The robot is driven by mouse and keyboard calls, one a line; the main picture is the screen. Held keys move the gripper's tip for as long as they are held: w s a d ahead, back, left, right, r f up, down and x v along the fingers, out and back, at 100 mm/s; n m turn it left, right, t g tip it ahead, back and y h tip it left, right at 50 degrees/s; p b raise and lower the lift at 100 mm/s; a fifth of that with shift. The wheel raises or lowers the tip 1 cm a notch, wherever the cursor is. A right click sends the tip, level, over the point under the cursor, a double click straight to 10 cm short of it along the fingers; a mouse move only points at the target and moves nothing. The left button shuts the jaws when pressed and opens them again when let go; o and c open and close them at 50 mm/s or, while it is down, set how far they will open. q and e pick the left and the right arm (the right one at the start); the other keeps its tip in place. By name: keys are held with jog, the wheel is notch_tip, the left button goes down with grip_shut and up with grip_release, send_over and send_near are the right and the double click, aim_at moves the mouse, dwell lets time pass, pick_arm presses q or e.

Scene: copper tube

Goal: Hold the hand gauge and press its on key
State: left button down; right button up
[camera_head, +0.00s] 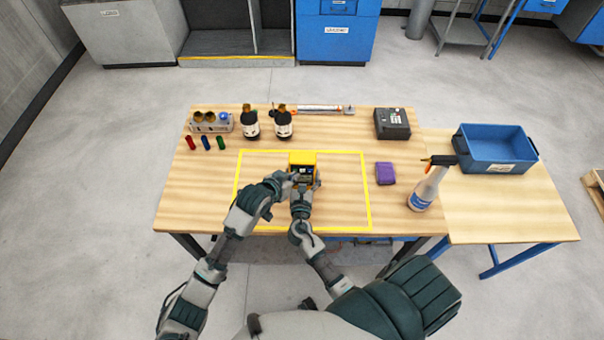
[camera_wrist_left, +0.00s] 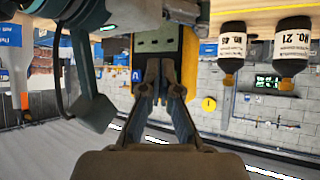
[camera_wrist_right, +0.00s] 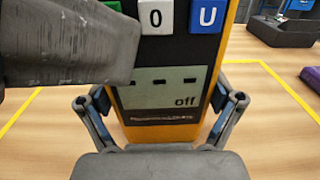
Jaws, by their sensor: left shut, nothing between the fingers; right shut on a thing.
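The yellow hand gauge (camera_head: 303,158) stands upright above the table inside the yellow outline. My right gripper (camera_wrist_right: 160,110) is shut around its lower body. In the right wrist view its display (camera_wrist_right: 160,93) shows dashes and "off". Above the display are a white "0" key (camera_wrist_right: 157,15), a blue "U" key (camera_wrist_right: 207,15) and a sliver of a green key (camera_wrist_right: 112,5). My left gripper (camera_head: 293,177) is shut and empty, at the gauge's face. Its finger covers the left keys in the right wrist view; I cannot tell whether it touches one.
Two dark bottles (camera_head: 283,126), a socket holder (camera_head: 210,123) and small coloured cylinders (camera_head: 206,143) stand at the back left. A purple block (camera_head: 385,173), a spray bottle (camera_head: 428,186) and a black case (camera_head: 392,124) are at the right. A blue bin (camera_head: 495,165) sits on the side table.

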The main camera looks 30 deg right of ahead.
jog(key=shift+f, duration=0.15)
pick_arm(q)
jog(key=shift+s+a, duration=0.25)
jog(key=shift+s, duration=0.15)
jog(key=shift+s, duration=0.1)
jog(key=shift+s+a, duration=0.55)
jog(key=shift+s, duration=0.3)
jog(key=shift+s+a, duration=0.5)
jog(key=shift+s, duration=0.3)
jog(key=shift+s+a, duration=0.55)
jog(key=shift+s, duration=0.3)
pick_arm(e)
jog(key=o, duration=1.2)
jog(key=shift+c, duration=0.2)
pick_arm(q)
jog(key=shift+d, duration=0.1)
pick_arm(e)
jog(key=shift+o, duration=0.4)
jog(key=shift+d, duration=0.1)
pick_arm(q)
jog(key=shift+w, duration=0.1)
